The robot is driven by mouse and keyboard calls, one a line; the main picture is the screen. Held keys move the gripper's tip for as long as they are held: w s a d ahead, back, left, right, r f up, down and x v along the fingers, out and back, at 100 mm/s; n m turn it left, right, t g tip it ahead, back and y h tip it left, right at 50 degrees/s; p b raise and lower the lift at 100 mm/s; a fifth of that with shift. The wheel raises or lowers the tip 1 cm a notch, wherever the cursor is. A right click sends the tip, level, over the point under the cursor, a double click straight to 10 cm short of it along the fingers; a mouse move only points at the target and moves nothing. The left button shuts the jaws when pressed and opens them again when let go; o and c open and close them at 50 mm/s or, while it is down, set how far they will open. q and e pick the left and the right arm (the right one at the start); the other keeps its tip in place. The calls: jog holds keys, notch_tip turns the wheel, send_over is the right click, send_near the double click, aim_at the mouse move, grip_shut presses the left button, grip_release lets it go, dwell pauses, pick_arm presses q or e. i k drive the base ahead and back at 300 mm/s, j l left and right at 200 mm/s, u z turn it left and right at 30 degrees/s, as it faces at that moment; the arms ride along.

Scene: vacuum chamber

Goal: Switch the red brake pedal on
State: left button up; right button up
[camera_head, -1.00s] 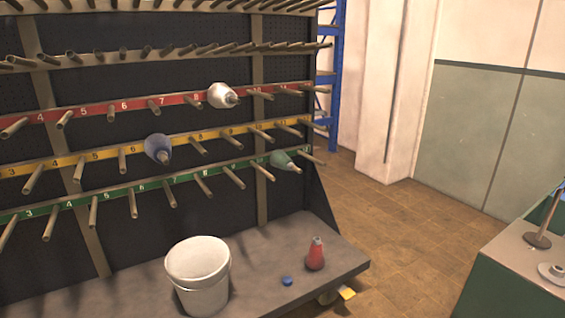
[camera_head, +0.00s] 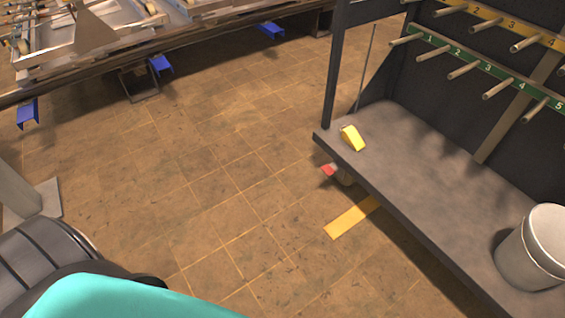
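The red brake pedal (camera_head: 328,170) shows as a small red tab low at the near left corner of the rack cart. It sits beside a caster (camera_head: 344,175) under the grey shelf (camera_head: 415,165), just above the floor. The caster is partly hidden by the shelf edge, and I cannot tell the pedal's exact tilt. Neither of my grippers is in view.
A yellow wedge-shaped object (camera_head: 352,138) lies on the shelf's left end. A white bucket (camera_head: 540,250) stands at its right. A yellow strip (camera_head: 350,217) is on the floor below. A metal structure with blue feet (camera_head: 160,65) runs along the back left. The middle floor is open.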

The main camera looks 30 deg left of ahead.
aim_at(330, 170)
jog(key=u, duration=0.45)
jog(key=i+u, duration=0.15)
jog(key=i, duration=0.8)
jog(key=i+l+u, duration=0.2)
jog(key=i, duration=0.75)
